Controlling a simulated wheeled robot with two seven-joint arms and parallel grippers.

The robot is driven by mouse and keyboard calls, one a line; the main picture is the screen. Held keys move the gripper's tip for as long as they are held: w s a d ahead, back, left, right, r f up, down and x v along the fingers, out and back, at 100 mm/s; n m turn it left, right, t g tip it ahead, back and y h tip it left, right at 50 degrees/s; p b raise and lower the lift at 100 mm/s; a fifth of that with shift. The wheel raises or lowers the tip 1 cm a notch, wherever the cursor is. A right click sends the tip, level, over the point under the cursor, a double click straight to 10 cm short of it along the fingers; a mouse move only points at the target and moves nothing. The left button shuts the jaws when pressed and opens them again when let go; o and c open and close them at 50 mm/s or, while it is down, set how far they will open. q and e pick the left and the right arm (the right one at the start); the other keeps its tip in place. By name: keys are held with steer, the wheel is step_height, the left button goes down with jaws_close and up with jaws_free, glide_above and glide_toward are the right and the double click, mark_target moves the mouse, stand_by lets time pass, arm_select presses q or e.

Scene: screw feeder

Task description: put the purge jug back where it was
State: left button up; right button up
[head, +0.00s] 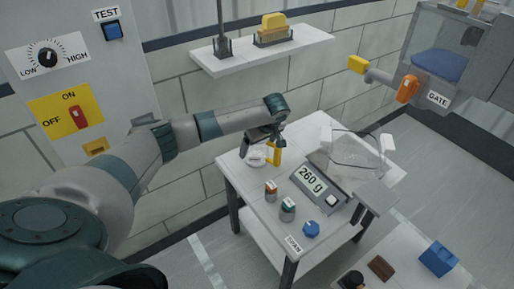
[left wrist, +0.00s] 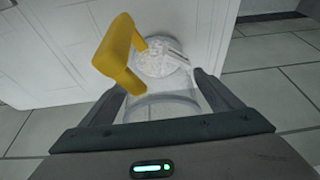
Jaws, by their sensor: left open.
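The purge jug (head: 257,160) is clear with a yellow handle and stands on the white table's left back part. In the left wrist view the jug (left wrist: 165,105) shows whitish, grainy contents, with its yellow handle (left wrist: 118,52) at the upper left. My left gripper (head: 266,140) is over the jug, and its fingers partly hide it in the head view. In the left wrist view my left gripper (left wrist: 160,92) is open, with one finger on each side of the jug. Whether they touch it cannot be told. My right gripper is not in view.
A scale (head: 318,190) reading 260 g, a clear bag (head: 350,155), two small jars (head: 287,209) and a blue knob-like piece (head: 311,229) crowd the table (head: 235,178). A wall shelf (head: 262,52) is behind. An orange gate handle (head: 407,89) is at the upper right.

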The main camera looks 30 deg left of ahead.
arm_select(q)
steer(key=p+v, duration=0.1)
steer(key=v, duration=0.8)
steer(key=shift+d+r, duration=0.15)
steer(key=shift+r, duration=0.1)
steer(key=shift+v, duration=0.85)
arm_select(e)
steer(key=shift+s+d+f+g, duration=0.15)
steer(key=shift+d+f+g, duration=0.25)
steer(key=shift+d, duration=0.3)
arm_select(q)
steer(key=shift+s, duration=0.1)
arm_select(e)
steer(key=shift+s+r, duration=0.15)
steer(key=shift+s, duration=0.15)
